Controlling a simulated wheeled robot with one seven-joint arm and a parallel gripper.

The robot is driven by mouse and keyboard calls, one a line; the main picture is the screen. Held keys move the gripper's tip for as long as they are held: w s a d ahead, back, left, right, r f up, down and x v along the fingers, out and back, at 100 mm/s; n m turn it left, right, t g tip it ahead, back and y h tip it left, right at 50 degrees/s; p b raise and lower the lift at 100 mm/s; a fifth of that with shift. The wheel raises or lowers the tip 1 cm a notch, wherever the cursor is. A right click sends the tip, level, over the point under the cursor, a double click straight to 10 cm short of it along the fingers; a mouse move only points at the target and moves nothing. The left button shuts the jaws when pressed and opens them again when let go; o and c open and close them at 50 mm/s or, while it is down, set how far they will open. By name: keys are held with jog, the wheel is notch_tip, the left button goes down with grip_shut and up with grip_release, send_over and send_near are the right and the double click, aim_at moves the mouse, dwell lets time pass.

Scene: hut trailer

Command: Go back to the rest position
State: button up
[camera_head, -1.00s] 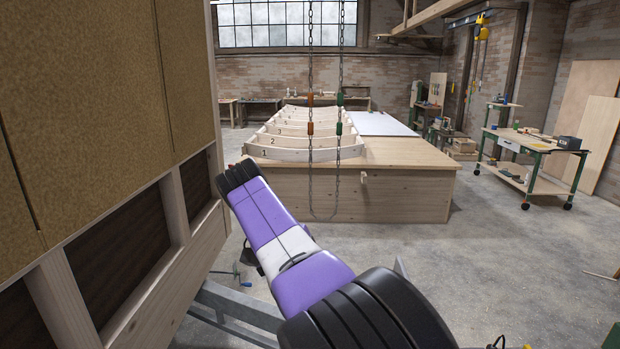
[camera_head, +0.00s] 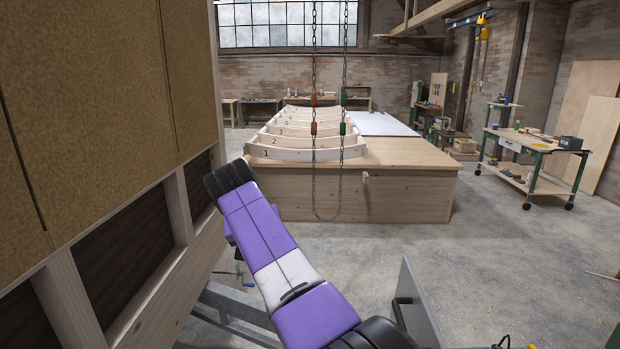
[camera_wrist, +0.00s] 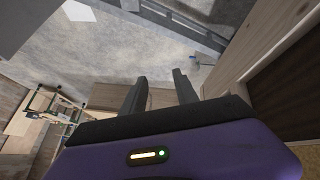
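My arm shows purple and white in the head view, close to the framed wall on the left; the gripper's fingers are not visible there. In the wrist view my gripper (camera_wrist: 160,88) has two grey fingers with a clear gap between them. Nothing is held between them. Concrete floor and a metal frame lie beyond the fingertips.
A wooden wall frame with brown panels (camera_head: 100,90) stands close on the left. A large wooden bench (camera_head: 400,195) with numbered ribs is ahead, with hanging chains (camera_head: 314,100) before it. A green-legged cart (camera_head: 535,160) stands right. Open floor (camera_head: 480,250) lies between.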

jog(key=a+f+n+t+y, duration=0.2)
jog(key=a+f+t+y, duration=0.2)
jog(key=f, duration=0.6)
jog(key=s+d+f+t+y+b, duration=0.1)
jog(key=s+d+f+t, duration=0.1)
jog(key=s+d+f, duration=0.3)
jog(key=s+d+f+t+y+b, duration=0.1)
jog(key=s+d+f+t+y, duration=0.15)
jog(key=s, duration=0.45)
jog(key=s+d+m+h+b, duration=0.1)
jog(key=s+d+h, duration=0.1)
jog(key=s+d, duration=0.7)
jog(key=s+d+f+m+h+b, duration=0.1)
jog(key=s+d, duration=0.8)
jog(key=s, duration=1.4)
jog(key=s+d+m+h+b, duration=0.2)
jog(key=s+d, duration=0.7)
jog(key=s, duration=0.7)
jog(key=shift+s+f+m+h, duration=0.15)
jog(key=shift+s+m+h, duration=0.25)
jog(key=shift+h, duration=0.35)
